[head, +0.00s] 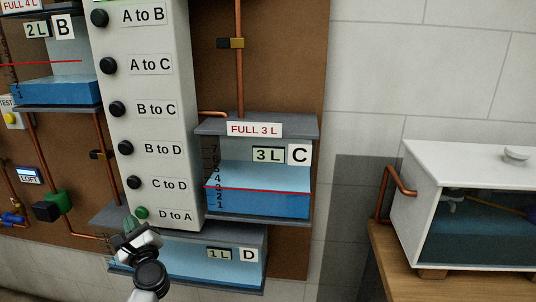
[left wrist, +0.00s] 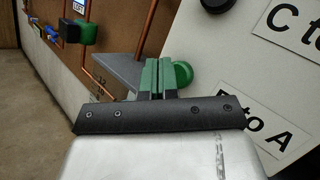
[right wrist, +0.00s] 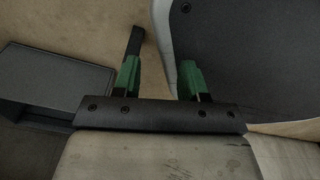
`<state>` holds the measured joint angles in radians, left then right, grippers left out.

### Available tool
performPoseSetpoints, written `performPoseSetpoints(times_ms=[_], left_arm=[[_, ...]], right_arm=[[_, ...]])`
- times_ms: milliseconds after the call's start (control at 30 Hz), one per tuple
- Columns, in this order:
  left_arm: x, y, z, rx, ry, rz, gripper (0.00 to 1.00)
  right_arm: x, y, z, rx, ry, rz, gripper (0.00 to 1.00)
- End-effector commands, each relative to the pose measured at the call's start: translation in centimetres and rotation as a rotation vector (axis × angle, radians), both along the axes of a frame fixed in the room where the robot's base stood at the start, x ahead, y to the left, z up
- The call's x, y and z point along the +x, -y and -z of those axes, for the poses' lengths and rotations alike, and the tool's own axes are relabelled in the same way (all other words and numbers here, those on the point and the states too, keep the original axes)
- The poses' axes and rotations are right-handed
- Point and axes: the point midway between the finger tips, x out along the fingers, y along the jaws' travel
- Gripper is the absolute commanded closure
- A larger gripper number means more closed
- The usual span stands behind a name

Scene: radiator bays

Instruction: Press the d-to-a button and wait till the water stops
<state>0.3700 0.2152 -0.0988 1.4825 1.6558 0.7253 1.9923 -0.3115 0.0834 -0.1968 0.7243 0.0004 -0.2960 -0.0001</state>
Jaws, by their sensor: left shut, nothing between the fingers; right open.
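The D to A button (head: 141,212) is green and sits lowest on the white panel (head: 160,110), beside its label. My left gripper (head: 131,226) is shut and empty, its tips just below and left of that button. In the left wrist view the button (left wrist: 183,74) shows right beside the fingertips (left wrist: 158,68); I cannot tell whether they touch. Tank D (head: 247,277), marked 1 L, holds light blue water, partly hidden behind my left arm and the panel. Tank A is not identifiable in view. My right gripper (right wrist: 158,72) is open and empty.
Several black buttons, such as C to D (head: 134,182), line the panel above. Tank C (head: 262,130), with water near its red line, stands right of the panel; tank B (head: 57,55) stands left. A white-framed glass tank (head: 470,160) rests on a wooden bench (head: 400,270).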

Motion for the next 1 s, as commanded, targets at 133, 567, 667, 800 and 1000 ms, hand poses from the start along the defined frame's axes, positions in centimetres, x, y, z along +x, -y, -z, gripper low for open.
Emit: performPoseSetpoints(times_ms=[133,567,667,800,1000], left_arm=[[-1.2,-0.1,-0.1,0.0,-0.002,0.001,1.0],[-4.7,-0.3,-0.1,0.001,-0.001,0.0,1.0],[-4.8,-0.4,0.0,0.001,-0.001,0.0,1.0],[-4.8,-0.4,0.0,0.001,-0.001,0.0,1.0],[-4.8,-0.4,0.0,0.001,-0.001,0.0,1.0]], right_arm=[[-1.6,0.3,0.0,-0.002,-0.012,-0.002,0.57],[-2.6,0.4,-0.7,-0.002,-0.016,-0.002,0.57],[-2.6,0.4,-0.7,-0.002,-0.016,-0.002,0.57],[-2.6,0.4,-0.7,-0.002,-0.016,-0.002,0.57],[-2.6,0.4,-0.7,-0.002,-0.016,-0.002,0.57]])
